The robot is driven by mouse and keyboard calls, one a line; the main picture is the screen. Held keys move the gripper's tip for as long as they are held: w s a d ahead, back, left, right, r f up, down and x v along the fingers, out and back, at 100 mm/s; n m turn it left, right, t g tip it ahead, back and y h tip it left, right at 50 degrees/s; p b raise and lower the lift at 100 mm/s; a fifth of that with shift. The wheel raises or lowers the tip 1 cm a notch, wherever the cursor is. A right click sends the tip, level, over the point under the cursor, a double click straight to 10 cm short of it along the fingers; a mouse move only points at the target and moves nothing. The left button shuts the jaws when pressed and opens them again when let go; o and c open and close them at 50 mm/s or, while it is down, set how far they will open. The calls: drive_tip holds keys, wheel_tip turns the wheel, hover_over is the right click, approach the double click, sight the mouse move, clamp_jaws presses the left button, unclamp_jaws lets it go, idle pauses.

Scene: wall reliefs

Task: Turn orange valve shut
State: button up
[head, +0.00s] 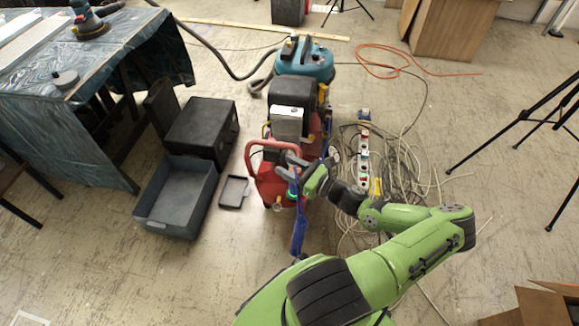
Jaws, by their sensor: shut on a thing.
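A red wheeled machine (272,185), with a looped red handle and a grey box on top, stands in the middle of the floor. My green arm reaches up from the bottom right to its front right side. My gripper (294,170) is there, shut on a small part of the machine that its fingers hide. I cannot make out a separate orange valve; the fingers and the small scale hide what is held. A blue tubular part (299,236) hangs below my gripper, and a small green glow shows beside it.
A teal vacuum (304,62) stands behind the machine. Tangled cables (400,165) and a power strip (364,150) lie to the right. A grey open bin (176,232), a black case (203,125) and a small tray (234,192) are left. A draped table (100,70) stands far left.

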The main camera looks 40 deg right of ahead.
drive_tip(key=shift+y, duration=0.3)
drive_tip(key=shift+c, duration=0.2)
drive_tip(key=n+g+y, duration=0.1)
drive_tip(key=n+y, duration=0.1)
drive_tip(key=n+g+y, duration=0.1)
drive_tip(key=n+y, duration=0.1)
drive_tip(key=y, duration=0.1)
drive_tip(key=shift+s+a+f+g, duration=0.1)
drive_tip(key=shift+a+g, duration=0.1)
drive_tip(key=shift+g, duration=0.1)
drive_tip(key=n+g+y, duration=0.4)
drive_tip(key=g, duration=0.1)
drive_tip(key=shift+s+a+y+b, duration=0.25)
drive_tip(key=shift+y+b, duration=0.15)
drive_tip(key=n+g, duration=0.1)
drive_tip(key=n+g+y, duration=0.1)
drive_tip(key=g, duration=0.1)
drive_tip(key=n+g+y, duration=0.1)
drive_tip(key=n, duration=0.1)
drive_tip(key=shift+s+a+g, duration=0.15)
drive_tip(key=shift+s+g, duration=0.1)
drive_tip(key=shift+g, duration=0.15)
drive_tip(key=shift+s+n+g+y, duration=0.2)
drive_tip(key=shift+n+g, duration=0.55)
drive_tip(key=shift+g, duration=0.5)
drive_tip(key=shift+s+n+g+y, duration=0.1)
drive_tip(key=shift+n+g+y, duration=0.2)
drive_tip(key=shift+n+g, duration=0.7)
drive_tip(key=shift+g, duration=0.55)
drive_tip(key=o, duration=1)
